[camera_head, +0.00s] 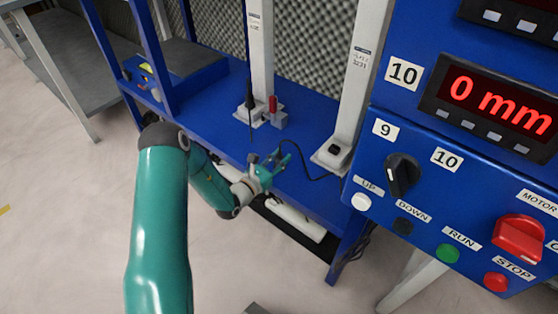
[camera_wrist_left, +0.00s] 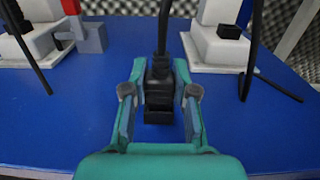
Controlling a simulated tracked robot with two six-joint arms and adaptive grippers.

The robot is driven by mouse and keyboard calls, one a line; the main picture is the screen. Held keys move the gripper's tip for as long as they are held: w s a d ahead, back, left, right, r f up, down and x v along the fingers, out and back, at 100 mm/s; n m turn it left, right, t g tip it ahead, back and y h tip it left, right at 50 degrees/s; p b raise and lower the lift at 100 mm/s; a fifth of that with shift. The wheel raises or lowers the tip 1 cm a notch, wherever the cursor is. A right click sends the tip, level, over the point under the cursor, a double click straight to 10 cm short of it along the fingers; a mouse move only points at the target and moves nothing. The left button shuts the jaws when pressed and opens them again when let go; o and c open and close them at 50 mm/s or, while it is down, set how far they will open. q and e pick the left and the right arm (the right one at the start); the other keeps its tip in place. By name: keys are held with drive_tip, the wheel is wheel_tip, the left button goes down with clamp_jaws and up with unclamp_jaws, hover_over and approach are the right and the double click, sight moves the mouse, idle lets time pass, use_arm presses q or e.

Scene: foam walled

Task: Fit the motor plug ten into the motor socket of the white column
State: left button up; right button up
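My left gripper (camera_head: 278,162) is over the front part of the blue shelf and shut on a black motor plug. In the left wrist view the plug (camera_wrist_left: 158,90) stands between the two teal fingers of the gripper (camera_wrist_left: 160,85), its cable rising from its top. A white column (camera_head: 360,75) stands to the right, with a black socket (camera_head: 335,150) on its foot; the socket also shows in the wrist view (camera_wrist_left: 229,32). The plug is apart from that socket. A second white column (camera_head: 260,45) stands farther left. My right gripper is out of view.
A red part on a grey block (camera_head: 277,112) stands beside the left column's foot, with a dark cable (camera_head: 249,95) nearby. A blue control panel (camera_head: 460,170) fills the right, its display reading 0 mm. The blue shelf (camera_head: 205,105) has clear space left of the columns.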

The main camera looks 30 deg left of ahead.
use_arm(q)
clamp_jaws()
wheel_tip(320, 180, up, 20)
drive_tip(key=w+a+n+y+p, duration=0.1)
drive_tip(key=w+a+y+p, duration=0.15)
drive_tip(key=p, duration=0.45)
drive_tip(key=w+d+f+b, duration=0.1)
drive_tip(key=w+d+f, duration=0.1)
drive_tip(key=d, duration=0.3)
drive_tip(key=w+d+f+h+b, duration=0.1)
drive_tip(key=w+d+f, duration=0.1)
drive_tip(key=w+d, duration=0.2)
drive_tip(key=w+d+f+h+b, duration=0.1)
drive_tip(key=w+d+f, duration=0.1)
drive_tip(key=d, duration=0.3)
drive_tip(key=shift+w+d+f+m+b, duration=0.15)
drive_tip(key=shift+w+f+m+b, duration=0.05)
drive_tip(key=shift+w, duration=0.2)
drive_tip(key=shift+w+d+f+m+b, duration=0.15)
drive_tip(key=shift+w+f+m+b, duration=0.05)
drive_tip(key=shift+w, duration=0.2)
drive_tip(key=shift+d+r+h, duration=0.1)
drive_tip(key=shift+d+h, duration=0.15)
